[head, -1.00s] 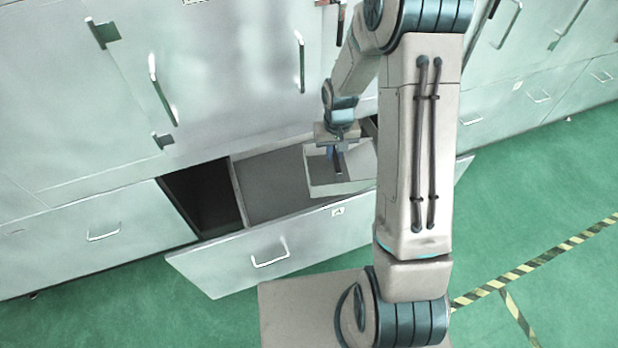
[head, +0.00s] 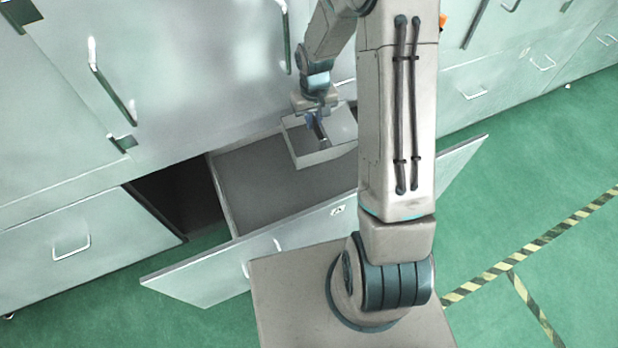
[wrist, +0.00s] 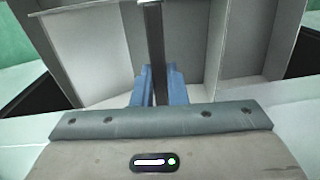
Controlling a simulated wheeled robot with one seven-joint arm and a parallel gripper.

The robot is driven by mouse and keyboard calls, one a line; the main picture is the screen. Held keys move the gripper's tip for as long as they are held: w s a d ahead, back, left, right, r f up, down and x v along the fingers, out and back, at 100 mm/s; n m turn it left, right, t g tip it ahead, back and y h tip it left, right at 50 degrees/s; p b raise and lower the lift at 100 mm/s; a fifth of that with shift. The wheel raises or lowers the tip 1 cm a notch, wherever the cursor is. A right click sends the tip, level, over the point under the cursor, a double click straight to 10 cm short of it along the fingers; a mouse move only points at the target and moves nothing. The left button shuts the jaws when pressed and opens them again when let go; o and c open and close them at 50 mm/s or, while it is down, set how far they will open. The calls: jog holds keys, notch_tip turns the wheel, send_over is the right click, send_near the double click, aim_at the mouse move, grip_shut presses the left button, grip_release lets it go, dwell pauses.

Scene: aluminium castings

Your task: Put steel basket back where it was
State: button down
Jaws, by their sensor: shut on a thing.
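The steel basket (head: 322,158) is a pale grey open box with a dark handle bar across its top. In the head view it is over the rear part of the pulled-out drawer (head: 255,185), close to the cabinet face. I cannot tell whether it touches the drawer floor. My gripper (head: 316,121) is above the basket, with its blue fingers on the handle. In the wrist view the blue fingers (wrist: 159,88) are shut on the dark bar, and the basket's inner walls (wrist: 90,48) fill the upper part. My arm hides the drawer's right part.
The drawer front (head: 205,276) stands out from the cabinet row. A dark opening (head: 180,197) lies left of the drawer. Tall cabinet doors (head: 190,60) with handles rise behind. Green floor (head: 540,190) with striped tape (head: 560,237) is clear at right.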

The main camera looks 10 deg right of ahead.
aim_at(314, 139)
jog(key=shift+n, duration=0.5)
jog(key=f+b, duration=0.4)
jog(key=w+f+b, duration=0.1)
jog(key=f+b, duration=0.1)
jog(key=f, duration=0.1)
jog(key=shift+d, duration=0.25)
notch_tip(314, 139, down, 10)
jog(key=shift+r+p, duration=0.15)
jog(key=shift+p, duration=0.15)
jog(key=shift+f, duration=0.2)
jog(key=c, duration=1.5)
grip_release()
jog(key=shift+o, duration=0.2)
jog(key=shift+r, duration=0.1)
